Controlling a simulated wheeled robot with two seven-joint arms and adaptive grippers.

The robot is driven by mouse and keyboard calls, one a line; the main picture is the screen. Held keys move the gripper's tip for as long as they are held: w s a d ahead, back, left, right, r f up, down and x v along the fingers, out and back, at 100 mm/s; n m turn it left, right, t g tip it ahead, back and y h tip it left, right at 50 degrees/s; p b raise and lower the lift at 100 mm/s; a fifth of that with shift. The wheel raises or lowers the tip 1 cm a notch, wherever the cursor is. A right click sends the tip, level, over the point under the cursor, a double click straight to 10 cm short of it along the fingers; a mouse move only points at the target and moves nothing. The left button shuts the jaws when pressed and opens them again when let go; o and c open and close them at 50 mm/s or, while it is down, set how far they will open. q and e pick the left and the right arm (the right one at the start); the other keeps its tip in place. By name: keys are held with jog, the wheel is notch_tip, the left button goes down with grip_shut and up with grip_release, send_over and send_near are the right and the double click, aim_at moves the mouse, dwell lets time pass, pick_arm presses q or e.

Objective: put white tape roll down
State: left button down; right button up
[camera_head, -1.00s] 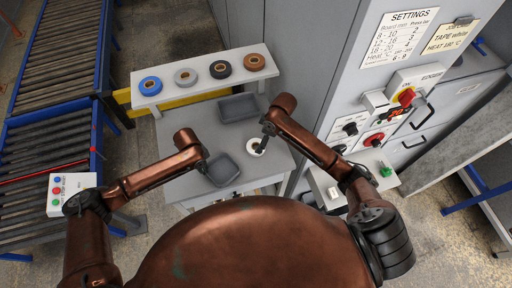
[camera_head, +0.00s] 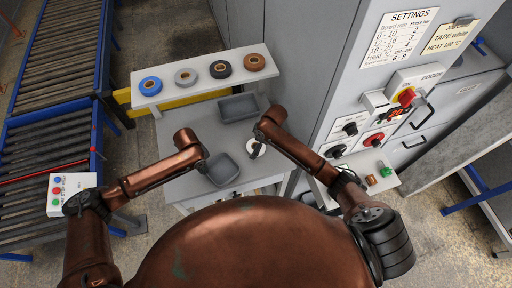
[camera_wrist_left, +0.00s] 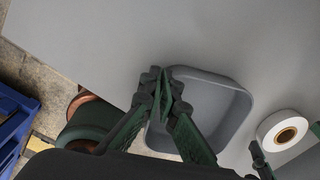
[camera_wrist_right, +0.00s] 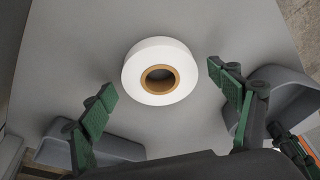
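The white tape roll (camera_wrist_right: 160,68) lies flat on the grey table in the right wrist view, its brown core facing up. My right gripper (camera_wrist_right: 166,84) is open, with one finger on each side of the roll and gaps between. In the head view the roll (camera_head: 257,149) shows partly beside my right gripper (camera_head: 260,140). My left gripper (camera_wrist_left: 165,82) has its fingertips together over the near grey tray (camera_wrist_left: 240,105), with nothing seen between them. The roll (camera_wrist_left: 283,131) also shows at the right in the left wrist view.
A second grey tray (camera_head: 238,108) stands farther back on the table. A white shelf (camera_head: 190,92) behind holds blue (camera_head: 150,85), grey (camera_head: 186,76), black (camera_head: 221,69) and brown (camera_head: 254,62) rolls. The control panel (camera_head: 375,125) rises at the right.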

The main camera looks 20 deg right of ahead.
jog(key=c, duration=1.3)
jog(key=shift+o, duration=0.2)
jog(key=shift+r, duration=0.3)
notch_tip(320, 180, up, 8)
jog(key=f, duration=0.1)
send_over(221, 171)
jog(key=d, duration=0.1)
jog(key=shift+s+f+n, duration=0.15)
jog(key=shift+s+f, duration=0.1)
jog(key=shift+f, duration=0.4)
jog(key=shift+s+f+n, duration=0.15)
jog(key=shift+s+f, duration=0.05)
jog(key=shift+f, duration=2.6)
